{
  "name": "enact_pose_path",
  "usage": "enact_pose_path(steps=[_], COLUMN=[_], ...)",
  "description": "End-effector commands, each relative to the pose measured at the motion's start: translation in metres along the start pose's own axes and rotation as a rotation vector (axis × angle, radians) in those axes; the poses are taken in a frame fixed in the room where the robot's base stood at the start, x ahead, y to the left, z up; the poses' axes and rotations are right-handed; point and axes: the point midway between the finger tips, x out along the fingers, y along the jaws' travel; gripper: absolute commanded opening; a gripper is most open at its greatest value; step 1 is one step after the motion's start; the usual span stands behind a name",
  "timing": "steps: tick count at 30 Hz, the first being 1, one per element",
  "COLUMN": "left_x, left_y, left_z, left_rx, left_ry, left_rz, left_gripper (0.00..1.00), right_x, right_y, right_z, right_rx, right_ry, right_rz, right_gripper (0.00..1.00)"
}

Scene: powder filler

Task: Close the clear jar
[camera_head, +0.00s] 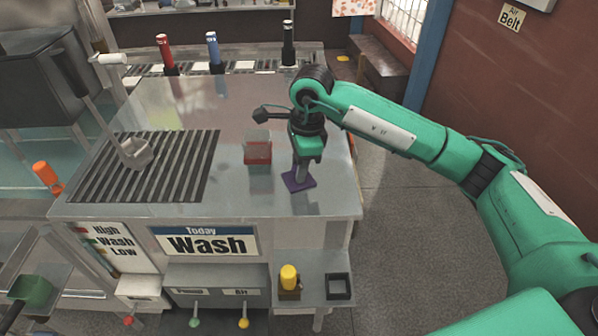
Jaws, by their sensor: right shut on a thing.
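The clear jar (257,147) looks like a small see-through box with a red band, standing on the shiny metal counter. What is in it is too small to tell. My right gripper (300,178) points down to the right of the jar, apart from it. Its grey fingers are shut on a flat purple square piece (294,184), which looks like a lid. It is at or just above the counter near its right side; I cannot tell if it touches. My left gripper is not in view.
The metal counter (255,190) is bare in front of the jar. A dark slatted grate (190,170) lies to the left, with a grey scoop-like head (134,153) over it. Red, blue and black handles stand behind. A yellow-topped item (289,277) sits on the lower front shelf.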

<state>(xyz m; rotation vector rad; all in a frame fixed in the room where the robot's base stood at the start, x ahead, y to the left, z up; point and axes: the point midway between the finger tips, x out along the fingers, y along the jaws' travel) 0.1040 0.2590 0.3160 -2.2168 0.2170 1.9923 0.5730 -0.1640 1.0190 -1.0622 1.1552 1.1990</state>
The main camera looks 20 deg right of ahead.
Motion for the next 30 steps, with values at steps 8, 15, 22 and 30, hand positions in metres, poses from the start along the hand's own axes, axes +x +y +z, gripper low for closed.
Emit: enact_pose_path(steps=[8, 15, 22, 30], left_x=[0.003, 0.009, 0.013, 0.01], left_y=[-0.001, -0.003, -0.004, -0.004], left_z=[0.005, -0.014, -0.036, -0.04], left_rx=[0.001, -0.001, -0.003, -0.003], left_ry=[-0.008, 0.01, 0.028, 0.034], left_rz=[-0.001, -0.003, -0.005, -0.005], left_gripper=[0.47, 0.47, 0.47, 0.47], right_x=[-0.014, -0.062, -0.131, -0.18], right_y=[-0.001, -0.001, -0.001, 0.0], right_z=[0.002, 0.008, 0.017, 0.022], right_rx=[-0.001, -0.002, -0.001, 0.0], right_ry=[-0.001, -0.002, -0.002, 0.001], right_rz=[-0.004, -0.007, -0.007, -0.003], right_gripper=[0.06, 0.06, 0.06, 0.06])
